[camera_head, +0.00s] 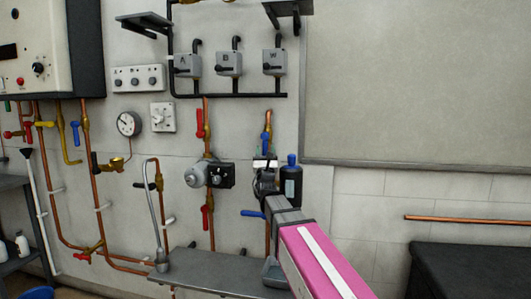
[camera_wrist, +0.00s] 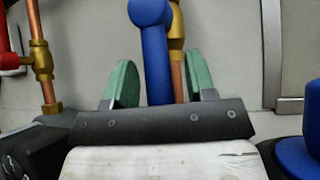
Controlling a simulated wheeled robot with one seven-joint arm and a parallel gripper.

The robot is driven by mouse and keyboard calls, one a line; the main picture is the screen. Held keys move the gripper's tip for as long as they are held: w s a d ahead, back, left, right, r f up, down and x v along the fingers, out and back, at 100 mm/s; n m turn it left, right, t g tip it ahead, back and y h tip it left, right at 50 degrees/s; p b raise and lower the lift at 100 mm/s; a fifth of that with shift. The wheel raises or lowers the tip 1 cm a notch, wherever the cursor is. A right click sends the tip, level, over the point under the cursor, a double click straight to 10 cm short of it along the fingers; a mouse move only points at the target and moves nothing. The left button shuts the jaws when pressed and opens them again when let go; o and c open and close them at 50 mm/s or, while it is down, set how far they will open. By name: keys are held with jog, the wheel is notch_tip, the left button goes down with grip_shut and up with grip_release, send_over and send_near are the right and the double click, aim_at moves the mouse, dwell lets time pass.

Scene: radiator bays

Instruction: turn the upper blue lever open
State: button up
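The upper blue lever (camera_head: 266,138) sits on a copper pipe right of the middle in the head view. In the wrist view the blue lever (camera_wrist: 156,55) runs roughly along the pipe, in front of a brass valve body (camera_wrist: 176,30). My gripper (camera_head: 264,154) is just below the lever in the head view and small there. In the wrist view my gripper (camera_wrist: 161,83) has its two green fingers apart, with the lever between them in the picture. Wall shows on both sides of it, and no contact is visible. The lever's lower end is hidden behind the gripper body.
A dark blue bottle-like part (camera_head: 291,182) stands close right of my gripper. A pump with a black box (camera_head: 221,175) and a red lever (camera_head: 200,122) are to the left. A lower blue lever (camera_head: 252,213) is below. Switch boxes (camera_head: 229,64) hang above.

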jog(key=v, duration=1.1)
jog(key=shift+r, duration=0.1)
